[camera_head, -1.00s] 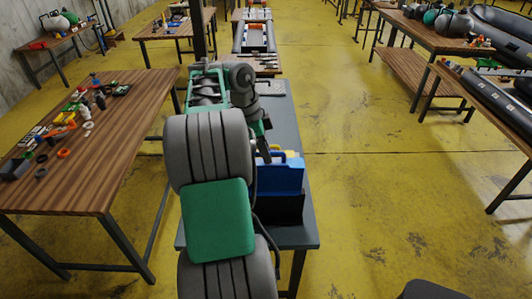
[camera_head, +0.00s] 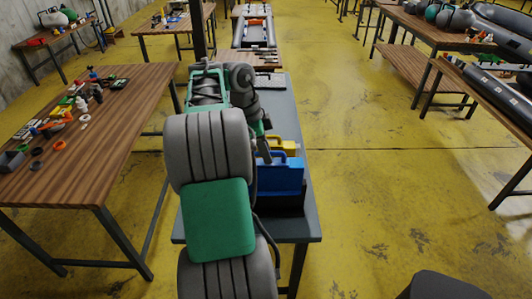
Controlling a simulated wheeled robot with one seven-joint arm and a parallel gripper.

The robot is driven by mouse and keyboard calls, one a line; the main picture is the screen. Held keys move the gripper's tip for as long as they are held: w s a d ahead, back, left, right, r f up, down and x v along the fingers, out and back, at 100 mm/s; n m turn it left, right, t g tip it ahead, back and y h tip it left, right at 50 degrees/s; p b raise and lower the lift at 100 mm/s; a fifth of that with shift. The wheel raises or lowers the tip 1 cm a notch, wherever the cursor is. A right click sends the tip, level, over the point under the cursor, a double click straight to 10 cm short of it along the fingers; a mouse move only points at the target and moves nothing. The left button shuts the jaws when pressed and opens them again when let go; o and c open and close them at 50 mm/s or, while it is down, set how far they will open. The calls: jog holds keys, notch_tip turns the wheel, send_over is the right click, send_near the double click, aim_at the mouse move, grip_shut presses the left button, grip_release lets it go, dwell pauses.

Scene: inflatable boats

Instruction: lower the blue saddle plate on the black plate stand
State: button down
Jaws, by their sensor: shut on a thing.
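The blue saddle plate (camera_head: 284,179) is upright at the right side of the grey table, just right of my arm. The black plate stand (camera_head: 287,206) shows directly below its lower edge. Whether the plate is fully down in the stand cannot be told from this angle. My gripper (camera_head: 265,157) points down at the plate's upper left and is shut on it. The fingertips and the grip itself are mostly hidden by my arm and the plate.
A yellow plate (camera_head: 291,144) stands just behind the blue one. The grey table (camera_head: 306,226) has a narrow free strip at its right edge. A wooden table (camera_head: 90,165) with small parts stands at the left. The yellow floor on the right is open.

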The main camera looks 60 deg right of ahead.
aim_at(266, 172)
jog(key=shift+f+b, duration=2.4)
jog(key=shift+f, duration=0.2)
jog(key=shift+f+b, duration=1.25)
jog(key=shift+f, duration=0.15)
jog(key=c, duration=1.3)
grip_release()
